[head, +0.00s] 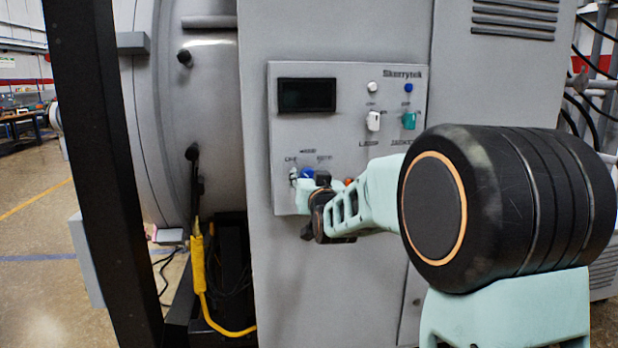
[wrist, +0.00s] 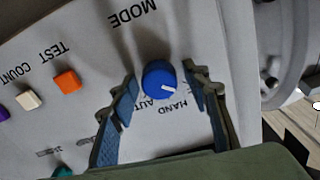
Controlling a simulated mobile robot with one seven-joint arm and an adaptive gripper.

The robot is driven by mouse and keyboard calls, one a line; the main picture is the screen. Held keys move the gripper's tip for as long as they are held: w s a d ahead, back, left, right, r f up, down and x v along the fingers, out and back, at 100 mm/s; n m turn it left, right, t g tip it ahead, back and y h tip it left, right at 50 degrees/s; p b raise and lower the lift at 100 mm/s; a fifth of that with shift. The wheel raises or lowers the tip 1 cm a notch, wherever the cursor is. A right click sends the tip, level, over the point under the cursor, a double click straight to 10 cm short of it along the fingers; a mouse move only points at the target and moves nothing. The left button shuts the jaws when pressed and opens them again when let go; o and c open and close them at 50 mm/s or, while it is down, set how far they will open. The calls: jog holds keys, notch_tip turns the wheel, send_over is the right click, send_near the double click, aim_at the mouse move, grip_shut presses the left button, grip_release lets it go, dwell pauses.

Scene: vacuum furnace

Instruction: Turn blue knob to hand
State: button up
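The blue knob (wrist: 158,79) sits on the pale panel below the upside-down word MODE in the wrist view. HAND and AUTO lettering shows just below it, partly cut off by the knob and fingers. Its white pointer mark lies toward the right side of the knob's face. My gripper (wrist: 160,82) is open, one finger left and one right of the knob, with a small gap on each side. In the head view the blue knob (head: 307,173) shows at the panel's lower left, beside my gripper (head: 318,190), which partly hides that area.
An orange button (wrist: 67,80) and a white button (wrist: 29,98) are left of the knob in the wrist view. The control panel (head: 335,130) carries a dark display (head: 307,95), a white switch (head: 373,121) and a teal switch (head: 409,120). A yellow cable (head: 198,265) hangs left.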

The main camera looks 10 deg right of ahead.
jog(key=c, duration=0.9)
jog(key=shift+m+b, duration=0.4)
jog(key=shift+b, duration=0.05)
jog(key=shift+f+m+b, duration=0.2)
jog(key=shift+m+b, duration=0.7)
jog(key=shift+b, duration=0.15)
jog(key=m+b, duration=0.2)
jog(key=shift+d+m, duration=0.1)
jog(key=shift+m, duration=0.2)
jog(key=shift+r+m+b, duration=0.15)
jog(key=shift+m+b, duration=1.45)
jog(key=shift+m, duration=0.7)
jog(key=o, duration=1.2)
jog(key=shift+c, duration=0.2)
